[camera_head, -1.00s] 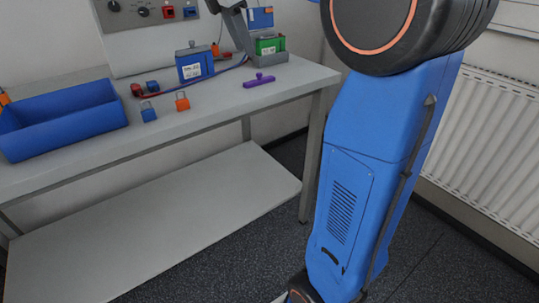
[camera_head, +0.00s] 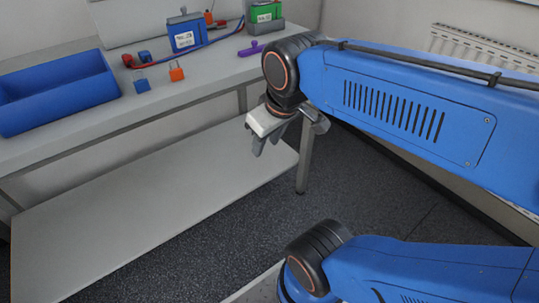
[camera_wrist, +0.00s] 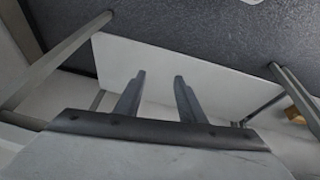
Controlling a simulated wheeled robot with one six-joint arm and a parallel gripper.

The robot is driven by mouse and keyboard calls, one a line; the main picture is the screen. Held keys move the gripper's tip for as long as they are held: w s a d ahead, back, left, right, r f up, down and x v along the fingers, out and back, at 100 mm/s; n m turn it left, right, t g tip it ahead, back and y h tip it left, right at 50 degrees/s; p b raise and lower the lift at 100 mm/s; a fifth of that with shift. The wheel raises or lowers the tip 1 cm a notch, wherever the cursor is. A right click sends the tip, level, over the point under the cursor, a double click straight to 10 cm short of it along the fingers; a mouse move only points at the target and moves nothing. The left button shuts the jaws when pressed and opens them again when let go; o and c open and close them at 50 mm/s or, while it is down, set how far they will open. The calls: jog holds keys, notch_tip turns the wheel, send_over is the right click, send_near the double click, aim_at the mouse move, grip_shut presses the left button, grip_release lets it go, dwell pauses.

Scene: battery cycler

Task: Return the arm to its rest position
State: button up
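My arm is blue with black joints and reaches in from the right in the head view. My gripper (camera_head: 266,148) hangs with its fingers pointing down, in front of the workbench (camera_head: 165,104) and off its front edge. In the wrist view my gripper (camera_wrist: 159,75) has its two grey fingers apart, with nothing between them. The wrist view looks past the fingers at the bench's lower shelf, its legs and the dark floor.
On the bench are a blue bin (camera_head: 58,92), a blue battery (camera_head: 186,35), a green battery (camera_head: 263,12), an orange padlock (camera_head: 176,74), a blue padlock (camera_head: 141,84) and a purple piece (camera_head: 250,49). The lower shelf (camera_head: 150,220) is bare. A radiator (camera_head: 480,45) is at the right wall.

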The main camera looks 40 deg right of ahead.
jog(key=shift+s+a+f+m, duration=0.15)
jog(key=shift+s+f+m, duration=0.3)
jog(key=shift+f, duration=0.3)
jog(key=shift+s+a+f+m, duration=0.15)
jog(key=shift+s+f+m, duration=0.2)
jog(key=shift+s+f, duration=0.3)
